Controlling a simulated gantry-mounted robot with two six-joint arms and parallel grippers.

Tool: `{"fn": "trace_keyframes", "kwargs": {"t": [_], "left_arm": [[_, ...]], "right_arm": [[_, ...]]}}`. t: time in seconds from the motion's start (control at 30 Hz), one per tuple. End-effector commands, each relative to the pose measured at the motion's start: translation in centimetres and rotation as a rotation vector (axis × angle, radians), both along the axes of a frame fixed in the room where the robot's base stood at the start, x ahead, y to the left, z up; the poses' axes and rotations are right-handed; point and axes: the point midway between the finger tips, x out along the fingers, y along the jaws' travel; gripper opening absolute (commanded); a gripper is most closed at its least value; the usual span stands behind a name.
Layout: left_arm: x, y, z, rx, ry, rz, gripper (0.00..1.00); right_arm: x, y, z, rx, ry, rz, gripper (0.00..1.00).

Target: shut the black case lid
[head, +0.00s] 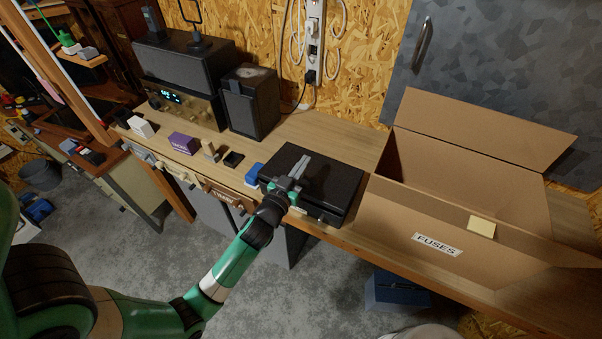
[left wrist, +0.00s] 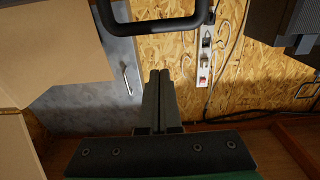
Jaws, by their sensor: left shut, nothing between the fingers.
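The black case (head: 338,182) lies on the bench in the middle of the head view. Its lid looks down and flat over the base; I cannot tell whether it is fully flush. My left gripper (head: 304,159) is over the top of the case, reaching in from the front, and hides part of it. I cannot tell whether it touches the lid. In the left wrist view its fingers (left wrist: 158,75) are together with nothing between them. A dark loop (left wrist: 155,26) shows there beyond the fingertips; I cannot tell what it belongs to. My right gripper is not in view.
An open cardboard box (head: 395,226) marked FUSES stands right of the case. A small blue box (head: 254,174) is close on its left, with a purple box (head: 183,143) further left. A dark speaker (head: 249,102) stands behind. Some bare bench shows behind the case.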

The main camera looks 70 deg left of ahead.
Motion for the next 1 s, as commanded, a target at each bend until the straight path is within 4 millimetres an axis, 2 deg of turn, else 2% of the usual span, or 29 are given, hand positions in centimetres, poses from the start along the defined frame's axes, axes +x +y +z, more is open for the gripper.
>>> {"fn": "trace_keyframes", "kwargs": {"t": [0.03,0.13,0.63,0.9,1.0], "left_arm": [[-0.4,-0.4,-2.1,-0.003,0.009,-0.001,0.00],[-0.8,-0.6,-3.2,-0.003,0.006,-0.001,0.00],[-1.1,-0.9,-3.9,-0.002,0.005,-0.001,0.00],[-1.8,-1.4,-6.6,-0.003,0.004,-0.001,0.00],[-1.9,-1.5,-6.5,-0.003,0.004,-0.001,0.00]], "right_arm": [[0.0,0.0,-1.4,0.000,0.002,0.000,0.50],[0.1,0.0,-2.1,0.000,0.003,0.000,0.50],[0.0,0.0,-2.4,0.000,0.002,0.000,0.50],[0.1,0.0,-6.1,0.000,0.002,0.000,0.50],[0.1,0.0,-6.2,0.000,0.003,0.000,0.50]]}}
